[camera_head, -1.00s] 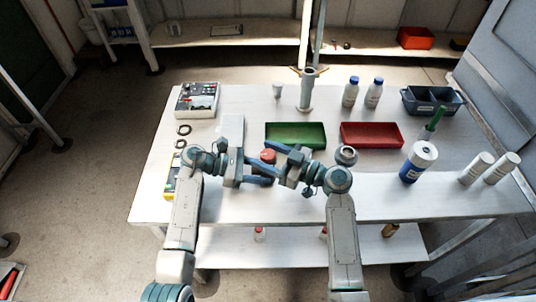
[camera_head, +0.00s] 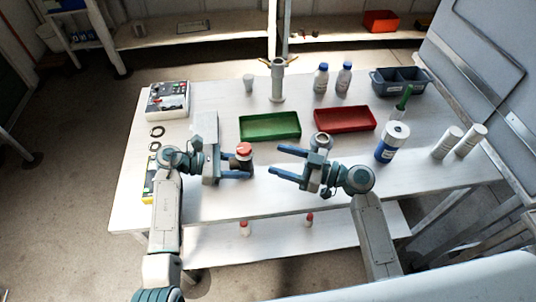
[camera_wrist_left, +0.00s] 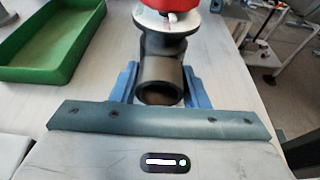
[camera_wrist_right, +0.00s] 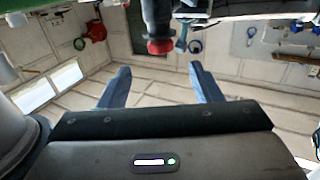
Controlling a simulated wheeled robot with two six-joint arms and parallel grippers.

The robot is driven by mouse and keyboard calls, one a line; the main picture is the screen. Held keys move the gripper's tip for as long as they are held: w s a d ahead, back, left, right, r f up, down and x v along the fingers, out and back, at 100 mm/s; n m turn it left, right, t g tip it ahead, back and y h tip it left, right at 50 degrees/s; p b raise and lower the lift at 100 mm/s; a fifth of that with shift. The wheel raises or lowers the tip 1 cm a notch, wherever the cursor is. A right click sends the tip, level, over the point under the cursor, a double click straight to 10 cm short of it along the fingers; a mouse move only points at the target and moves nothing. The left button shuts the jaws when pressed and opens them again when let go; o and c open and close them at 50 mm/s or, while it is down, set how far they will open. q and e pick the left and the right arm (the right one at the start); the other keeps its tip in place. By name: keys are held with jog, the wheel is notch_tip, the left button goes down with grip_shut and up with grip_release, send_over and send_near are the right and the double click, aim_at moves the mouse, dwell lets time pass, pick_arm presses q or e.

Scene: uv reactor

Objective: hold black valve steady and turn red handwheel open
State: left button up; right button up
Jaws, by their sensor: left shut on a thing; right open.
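The black valve (camera_head: 246,165) stands upright on the white table with its red handwheel (camera_head: 244,149) on top. In the left wrist view, the valve's dark pipe body (camera_wrist_left: 160,78) sits between the blue fingers, and the red handwheel (camera_wrist_left: 182,5) is cut off at the top. My left gripper (camera_head: 248,172) is shut on the valve body from the left. My right gripper (camera_head: 276,162) is open and empty, just right of the valve and apart from it. The right wrist view shows the valve (camera_wrist_right: 156,18) and red handwheel (camera_wrist_right: 160,46) upside down beyond the spread fingers.
Behind the valve are a green tray (camera_head: 270,126) and a red tray (camera_head: 345,118). A grey round part (camera_head: 321,141) stands close behind my right gripper. A blue-and-white bottle (camera_head: 392,142) is to the right. The table front is clear.

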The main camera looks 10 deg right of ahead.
aim_at(237, 147)
jog(key=shift+s+d, duration=0.25)
jog(key=shift+d, duration=0.2)
jog(key=shift+a, duration=0.1)
jog(key=x, duration=1.4)
jog(key=shift+r, duration=0.3)
jog(key=c, duration=1)
jog(key=shift+s+n+g+y, duration=0.1)
jog(key=shift+n+g+y, duration=0.4)
jog(key=shift+n+g, duration=0.5)
